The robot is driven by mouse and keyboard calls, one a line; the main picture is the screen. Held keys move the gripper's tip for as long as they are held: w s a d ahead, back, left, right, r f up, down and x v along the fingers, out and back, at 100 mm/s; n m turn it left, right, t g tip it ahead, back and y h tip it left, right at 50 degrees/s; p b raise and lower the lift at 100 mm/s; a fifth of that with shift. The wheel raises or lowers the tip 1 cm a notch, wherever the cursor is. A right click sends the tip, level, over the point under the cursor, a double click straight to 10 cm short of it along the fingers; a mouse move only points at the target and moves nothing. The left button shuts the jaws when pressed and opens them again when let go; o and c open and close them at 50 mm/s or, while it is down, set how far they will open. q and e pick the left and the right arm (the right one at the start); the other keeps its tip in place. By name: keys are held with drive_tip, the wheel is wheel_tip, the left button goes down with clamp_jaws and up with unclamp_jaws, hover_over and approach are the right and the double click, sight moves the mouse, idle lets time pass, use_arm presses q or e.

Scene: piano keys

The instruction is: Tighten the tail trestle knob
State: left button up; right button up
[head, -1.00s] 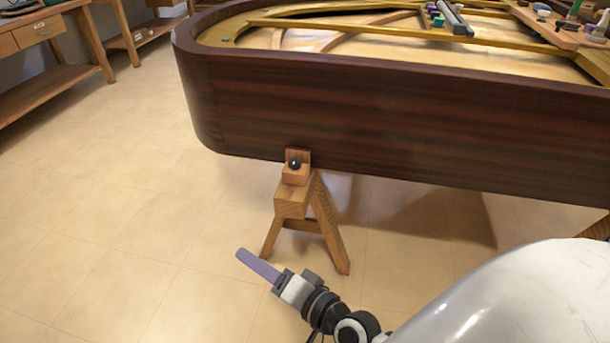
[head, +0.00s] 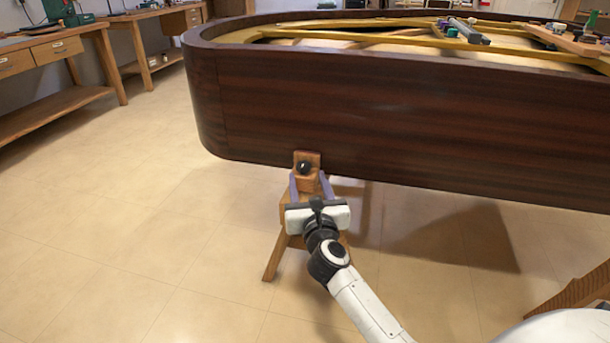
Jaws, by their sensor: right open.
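The black tail trestle knob (head: 304,168) sits on the wooden block at the top of the trestle (head: 271,258), under the rounded tail of the dark piano case (head: 400,120). My right gripper (head: 309,182) is just below the knob in the head view, with its two purple fingers spread apart and pointing up at either side of the block. It is open and holds nothing that I can see. The gripper body hides much of the trestle's upper part. Whether the fingers touch the block cannot be told. My left gripper is not in view.
Wooden workbenches (head: 60,48) stand along the back left. Tools lie on the piano's top, including a grey bar (head: 468,30). Another wooden support (head: 575,293) shows at the lower right. The tiled floor (head: 110,240) to the left is clear.

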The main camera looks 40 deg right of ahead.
sight(304, 169)
drive_tip(key=shift+b+x, duration=0.45)
drive_tip(key=shift+x, duration=1.95)
drive_tip(key=shift+a, duration=0.1)
drive_tip(key=c, duration=1)
